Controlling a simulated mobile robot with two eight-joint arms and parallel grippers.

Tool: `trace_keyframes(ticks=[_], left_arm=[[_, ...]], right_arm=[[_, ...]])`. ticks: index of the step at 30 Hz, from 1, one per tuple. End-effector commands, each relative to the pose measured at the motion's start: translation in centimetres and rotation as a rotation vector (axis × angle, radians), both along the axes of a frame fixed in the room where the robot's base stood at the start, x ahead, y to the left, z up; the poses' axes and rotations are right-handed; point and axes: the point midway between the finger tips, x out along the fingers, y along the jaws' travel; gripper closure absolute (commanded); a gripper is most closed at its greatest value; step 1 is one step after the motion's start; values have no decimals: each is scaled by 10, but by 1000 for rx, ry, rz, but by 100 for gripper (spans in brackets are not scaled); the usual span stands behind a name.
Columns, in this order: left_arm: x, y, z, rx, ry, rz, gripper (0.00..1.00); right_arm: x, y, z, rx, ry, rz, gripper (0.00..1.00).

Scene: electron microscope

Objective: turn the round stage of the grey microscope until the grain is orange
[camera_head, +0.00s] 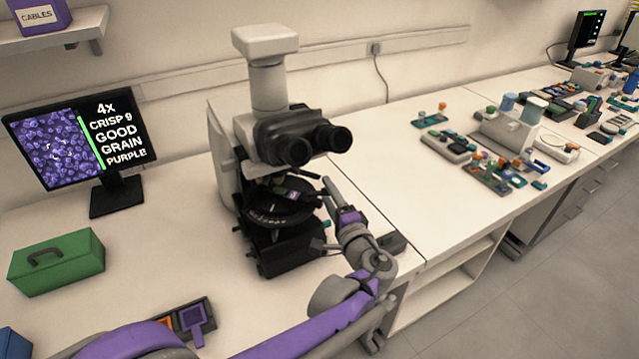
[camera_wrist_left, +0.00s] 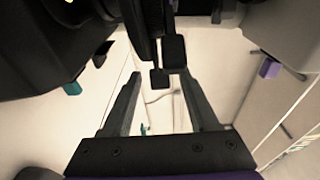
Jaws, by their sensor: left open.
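The grey microscope (camera_head: 268,95) stands on the bench with its black eyepieces facing front right. Its round dark stage (camera_head: 280,208) sits below the objectives. The monitor (camera_head: 78,140) shows a purple speckled picture and the words "4X CRISP 9 GOOD GRAIN PURPLE". My left gripper (camera_head: 328,190) is at the right side of the stage, close to its rim. In the left wrist view my left gripper (camera_wrist_left: 160,76) is open, with dark tabs (camera_wrist_left: 174,52) of the microscope near and between its fingertips. I cannot tell whether they touch. My right gripper is not in view.
A green box (camera_head: 57,262) and a dark tray (camera_head: 183,325) with orange and purple pieces are on the left bench. The bench right of the microscope is clear up to several small parts and devices (camera_head: 510,130). A shelf (camera_head: 50,38) hangs upper left.

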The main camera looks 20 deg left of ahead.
Motion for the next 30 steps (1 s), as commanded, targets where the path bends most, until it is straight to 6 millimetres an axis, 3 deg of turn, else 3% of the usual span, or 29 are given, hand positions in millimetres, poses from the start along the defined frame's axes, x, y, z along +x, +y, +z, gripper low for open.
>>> trace_keyframes(ticks=[9, 19, 27, 30], left_arm=[[29, 28, 0, 1, 0, 0, 40], [32, 30, 0, 0, 0, -1, 40], [31, 30, 0, 0, 0, -1, 87], [31, 30, 0, 1, 1, 0, 100]], right_arm=[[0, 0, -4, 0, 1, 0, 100], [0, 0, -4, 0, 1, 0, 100], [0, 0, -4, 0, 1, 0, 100], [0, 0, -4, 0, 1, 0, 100]])
